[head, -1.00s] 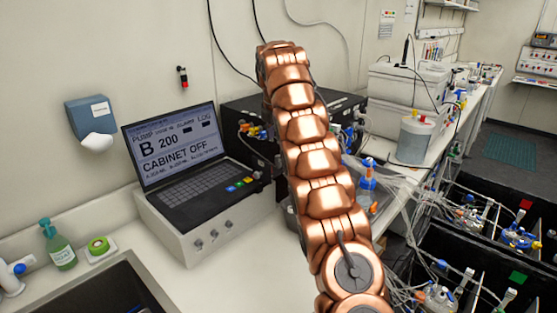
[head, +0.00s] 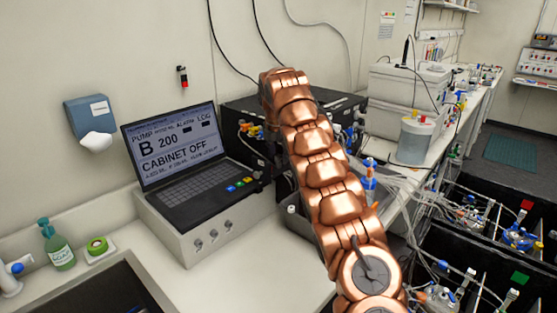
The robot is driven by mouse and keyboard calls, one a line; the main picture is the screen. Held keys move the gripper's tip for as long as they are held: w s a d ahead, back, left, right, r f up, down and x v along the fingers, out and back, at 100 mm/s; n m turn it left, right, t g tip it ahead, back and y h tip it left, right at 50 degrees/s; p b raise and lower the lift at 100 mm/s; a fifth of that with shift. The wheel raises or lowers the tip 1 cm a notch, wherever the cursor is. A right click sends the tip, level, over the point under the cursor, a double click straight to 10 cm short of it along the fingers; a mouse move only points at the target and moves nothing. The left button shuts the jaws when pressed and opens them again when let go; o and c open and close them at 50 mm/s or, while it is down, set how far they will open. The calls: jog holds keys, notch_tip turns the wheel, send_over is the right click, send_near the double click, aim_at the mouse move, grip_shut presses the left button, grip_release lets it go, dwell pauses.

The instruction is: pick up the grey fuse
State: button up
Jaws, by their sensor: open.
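I do not see a grey fuse in the head view. My copper-coloured jointed arm rises through the middle of the head view and bends over at its top, in front of a black box (head: 245,103). My gripper does not show; the arm's far end hides whatever lies beyond it. The arm also covers part of the bench behind it.
A laptop-like console (head: 190,165) reading "CABINET OFF" stands left of the arm on the white bench (head: 245,270). A green soap bottle (head: 59,250) stands near a sink (head: 110,290). Flasks and tangled tubing crowd the right. The bench front is clear.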

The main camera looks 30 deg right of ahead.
jog(key=shift+f, duration=0.15)
jog(key=c, duration=0.9)
jog(key=shift+o, duration=0.2)
